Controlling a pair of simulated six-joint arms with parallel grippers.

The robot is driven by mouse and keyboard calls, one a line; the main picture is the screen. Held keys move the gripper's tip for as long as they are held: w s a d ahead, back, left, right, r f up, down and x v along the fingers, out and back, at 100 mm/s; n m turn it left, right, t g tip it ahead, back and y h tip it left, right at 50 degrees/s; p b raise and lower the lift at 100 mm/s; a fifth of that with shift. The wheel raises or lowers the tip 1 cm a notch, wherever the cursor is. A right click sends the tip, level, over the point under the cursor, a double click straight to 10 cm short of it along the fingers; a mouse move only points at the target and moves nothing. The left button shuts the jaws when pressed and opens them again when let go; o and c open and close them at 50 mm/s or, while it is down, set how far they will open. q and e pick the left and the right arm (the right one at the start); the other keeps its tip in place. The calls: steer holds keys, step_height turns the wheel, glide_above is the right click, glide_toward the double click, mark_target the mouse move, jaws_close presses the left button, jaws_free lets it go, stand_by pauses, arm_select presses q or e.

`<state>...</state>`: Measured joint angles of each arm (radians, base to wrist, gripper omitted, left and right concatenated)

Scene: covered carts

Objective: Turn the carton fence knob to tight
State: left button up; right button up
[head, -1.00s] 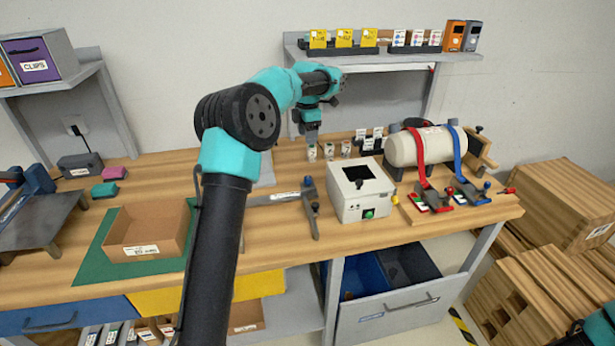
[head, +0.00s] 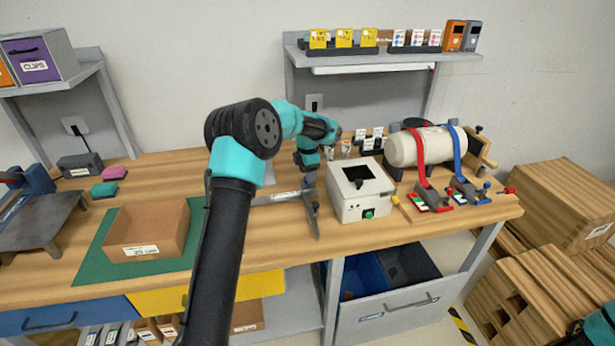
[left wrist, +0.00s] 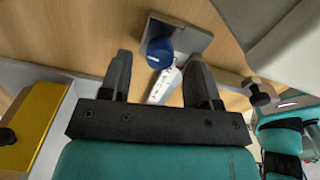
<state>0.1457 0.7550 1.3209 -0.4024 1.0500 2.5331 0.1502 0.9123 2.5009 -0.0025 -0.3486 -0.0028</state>
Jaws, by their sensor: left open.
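In the head view the grey fence (head: 276,198), with a white label strip, lies on the bench left of the white box. A dark grey bar (head: 314,222) runs forward from its right end. My left gripper (head: 309,178) is over that right end and hides the knob there. In the left wrist view a round blue knob (left wrist: 160,52) with a white mark sits on a grey metal plate (left wrist: 185,38). The left fingers (left wrist: 160,82) are open and empty, with the knob beyond their tips, apart from them. I cannot read the knob's setting.
The white box (head: 358,203) with a green button stands just right of the gripper. An open carton (head: 148,232) sits on a green mat (head: 97,262) at left. Small labelled items (head: 346,147) stand behind. Part of my right arm shows at the lower right corner.

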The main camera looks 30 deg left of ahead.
arm_select(q)
steer(key=shift+f, duration=0.85)
steer(key=shift+c, duration=0.2)
steer(key=c, duration=0.9)
